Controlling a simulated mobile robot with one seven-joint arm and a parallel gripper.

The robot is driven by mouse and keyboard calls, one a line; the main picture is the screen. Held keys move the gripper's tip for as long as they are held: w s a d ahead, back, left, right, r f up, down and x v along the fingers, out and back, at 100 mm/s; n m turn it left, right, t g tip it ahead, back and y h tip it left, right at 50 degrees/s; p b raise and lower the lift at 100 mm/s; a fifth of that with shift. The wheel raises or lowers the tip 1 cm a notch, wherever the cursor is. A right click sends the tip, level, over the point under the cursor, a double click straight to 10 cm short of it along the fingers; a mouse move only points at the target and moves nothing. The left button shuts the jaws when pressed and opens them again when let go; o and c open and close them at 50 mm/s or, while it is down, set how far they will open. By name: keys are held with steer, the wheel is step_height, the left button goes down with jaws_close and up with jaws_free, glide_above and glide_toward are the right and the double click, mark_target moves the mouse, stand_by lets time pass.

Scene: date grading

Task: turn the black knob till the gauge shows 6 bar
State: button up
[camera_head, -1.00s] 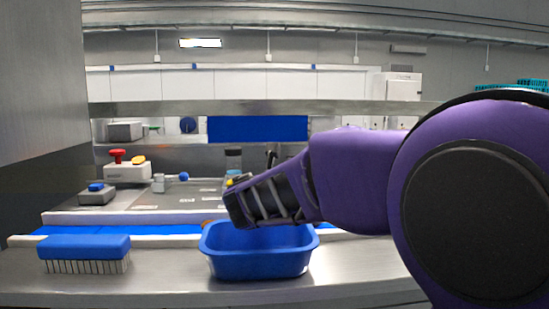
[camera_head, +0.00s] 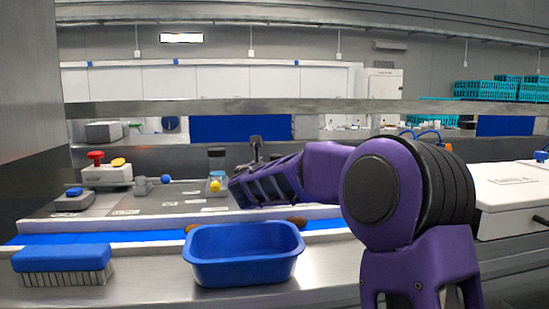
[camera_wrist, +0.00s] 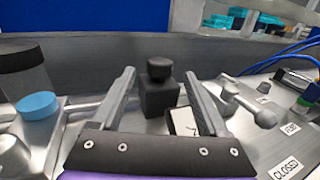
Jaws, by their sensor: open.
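The fingers are spread wide with nothing held, and I cannot tell how far off the knob is. A small dark-framed box with a pale face (camera_wrist: 184,121), perhaps the gauge, lies just right of the block; its reading is not legible. In the head view my gripper (camera_head: 240,190) is over the back of the bench, and a black upright part (camera_head: 256,148) shows just behind it.
A grey lever valve (camera_wrist: 252,106) with a CLOSED label (camera_wrist: 287,168) is to the right, with blue hoses (camera_wrist: 280,60) behind. A blue-capped part (camera_wrist: 38,104) is left. A blue tub (camera_head: 245,268) and brush (camera_head: 62,258) stand in front. A metal ledge (camera_head: 350,107) crosses above.

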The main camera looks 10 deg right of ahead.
mark_target(273, 158)
steer(key=shift+x, duration=2.15)
jaws_close()
steer(key=shift+p, duration=0.3)
steer(key=h, duration=0.1)
steer(key=m+g+h+p, duration=0.1)
steer(key=m+h+p, duration=0.1)
steer(key=shift+w+a+r+g, duration=0.1)
steer(key=shift+a+r+g, duration=0.15)
steer(key=shift+g, duration=0.05)
steer(key=shift+f+m+g+h+p, duration=0.2)
steer(key=shift+m+g+h+p, duration=0.1)
steer(key=shift+m+h+p, duration=0.25)
steer(key=shift+d, duration=0.1)
